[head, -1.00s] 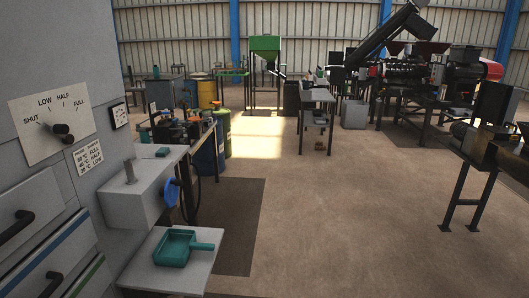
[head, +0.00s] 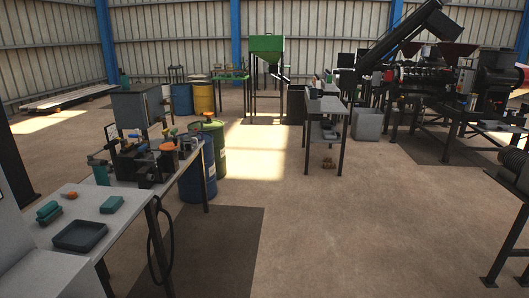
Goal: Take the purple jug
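I cannot make out a purple jug in the head view. Small items stand on the distant tables, too small and dark to tell apart. Neither of my grippers shows in this view.
A workbench (head: 135,196) at the left holds a dark tray (head: 80,236), teal items (head: 112,204) and dark tools. Barrels (head: 213,140) stand behind it. A narrow grey table (head: 326,104) stands mid-room. Machines (head: 425,80) fill the back right. The middle floor (head: 340,220) is open.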

